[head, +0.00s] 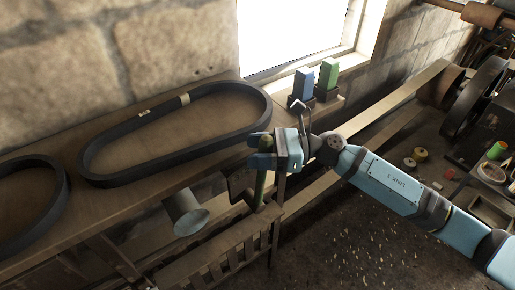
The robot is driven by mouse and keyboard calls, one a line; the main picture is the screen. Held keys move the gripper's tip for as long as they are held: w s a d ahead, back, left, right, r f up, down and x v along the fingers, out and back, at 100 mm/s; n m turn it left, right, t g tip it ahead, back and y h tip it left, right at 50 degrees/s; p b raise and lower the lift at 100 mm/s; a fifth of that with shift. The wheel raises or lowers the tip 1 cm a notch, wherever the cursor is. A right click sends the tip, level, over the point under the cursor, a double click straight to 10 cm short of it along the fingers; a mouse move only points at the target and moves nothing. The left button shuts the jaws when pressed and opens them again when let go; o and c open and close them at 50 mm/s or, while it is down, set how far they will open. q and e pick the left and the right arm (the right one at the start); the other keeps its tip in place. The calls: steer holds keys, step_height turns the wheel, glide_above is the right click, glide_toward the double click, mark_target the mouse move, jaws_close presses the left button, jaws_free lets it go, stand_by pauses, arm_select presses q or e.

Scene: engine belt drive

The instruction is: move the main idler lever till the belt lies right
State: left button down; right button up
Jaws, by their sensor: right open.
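My left gripper is out of view.
A wooden bench (170,155) along the wall bears two dark belt loops, one whole (105,180) and one cut by the left edge (60,208). A blue block (302,82) and a green block (329,73) stand near the window. A metal cylinder (187,212) juts out below.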

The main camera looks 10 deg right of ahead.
jaws_close()
steer(key=a+p, duration=0.1)
steer(key=s+a+h+p, duration=0.1)
steer(key=p, duration=0.1)
steer(key=a+n+h+p, duration=0.1)
steer(key=a, duration=0.1)
steer(key=shift+s+f+p, duration=0.2)
steer(key=shift+s+p, duration=0.15)
jaws_free()
